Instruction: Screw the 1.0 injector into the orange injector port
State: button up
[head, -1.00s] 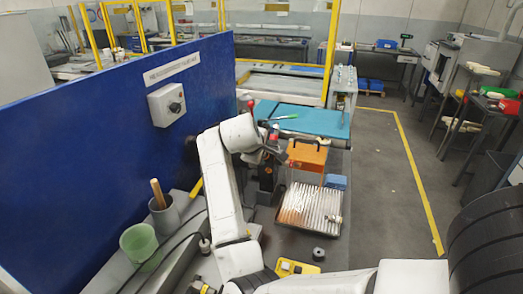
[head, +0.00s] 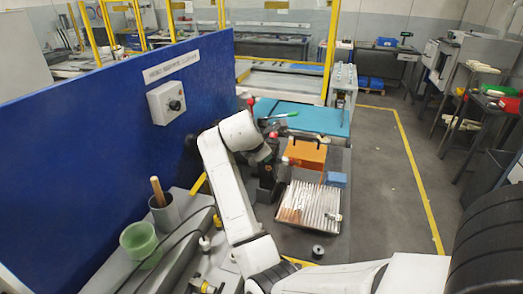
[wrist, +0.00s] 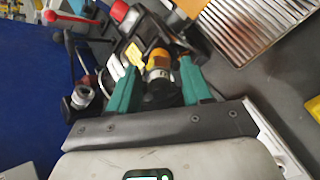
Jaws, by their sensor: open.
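In the wrist view my gripper (wrist: 160,69) is open, with its two teal fingers on either side of an upright part with an orange-yellow band (wrist: 158,58) and a metallic lower section. I cannot tell whether this part is the 1.0 injector, the orange port, or both together. No gap or contact with the fingers can be made out clearly. It stands by a dark fixture (wrist: 168,30). In the head view my arm reaches over the dark fixture (head: 265,183) beside the blue wall; my fingers and the banded part are hidden there.
A ribbed metal tray (head: 310,208), an orange box with a handle (head: 305,154) and a blue block (head: 336,180) stand right of the fixture. A dark round part (head: 318,251) lies in front. The blue wall (head: 100,150) closes the left.

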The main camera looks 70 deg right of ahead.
jog(key=shift+n, duration=1.1)
jog(key=n, duration=0.4)
jog(key=shift+n, duration=0.4)
jog(key=n, duration=0.7)
grip_shut()
